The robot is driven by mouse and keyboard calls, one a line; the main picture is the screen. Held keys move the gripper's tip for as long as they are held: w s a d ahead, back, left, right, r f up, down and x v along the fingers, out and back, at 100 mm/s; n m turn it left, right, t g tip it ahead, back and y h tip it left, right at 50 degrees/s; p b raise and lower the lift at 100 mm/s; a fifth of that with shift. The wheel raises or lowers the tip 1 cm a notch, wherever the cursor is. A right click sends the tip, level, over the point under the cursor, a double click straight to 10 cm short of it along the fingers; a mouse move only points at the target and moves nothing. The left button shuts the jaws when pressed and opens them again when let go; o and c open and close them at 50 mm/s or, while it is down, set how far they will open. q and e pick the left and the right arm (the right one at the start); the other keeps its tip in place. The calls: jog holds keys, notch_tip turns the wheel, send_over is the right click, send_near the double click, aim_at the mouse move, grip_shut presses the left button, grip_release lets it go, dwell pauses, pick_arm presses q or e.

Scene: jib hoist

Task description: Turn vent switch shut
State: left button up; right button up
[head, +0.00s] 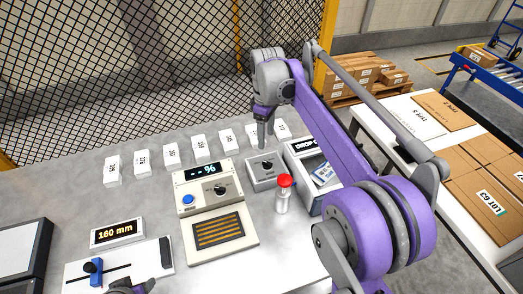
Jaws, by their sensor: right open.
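A small grey box with a dark rotary knob (266,165) stands on the grey table. A second dark knob (215,190) is on the cream panel with the "- - %" display. Their labels are too small to read, so I cannot tell which is the vent switch. My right gripper (262,143) points down at the grey box's far edge, close above or behind its knob. It is open; I cannot tell whether it touches the box. A dark part of what looks like my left gripper (130,288) shows at the bottom edge, mostly cut off.
A red-capped bottle (283,194) stands right of the panel, near an open "DROP" box (318,170). Several white labelled blocks (171,154) line the back. A "160 mm" display (117,232) and blue slider (93,267) are at left. A mesh fence (120,70) rises behind.

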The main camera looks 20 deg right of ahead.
aim_at(267, 163)
pick_arm(q)
jog(key=shift+s+f, duration=0.15)
jog(key=shift+s, duration=0.95)
pick_arm(e)
jog(key=f, duration=0.1)
jog(key=s+f, duration=0.2)
jog(key=f, duration=0.1)
pick_arm(q)
jog(key=shift+w+f, duration=0.2)
jog(key=shift+w, duration=0.15)
pick_arm(e)
jog(key=f, duration=0.4)
jog(key=shift+w+f, duration=0.2)
jog(key=shift+w, duration=0.2)
pick_arm(q)
jog(key=shift+s, duration=0.15)
pick_arm(e)
jog(key=shift+s+f, duration=0.1)
jog(key=shift+f, duration=0.7)
grip_shut()
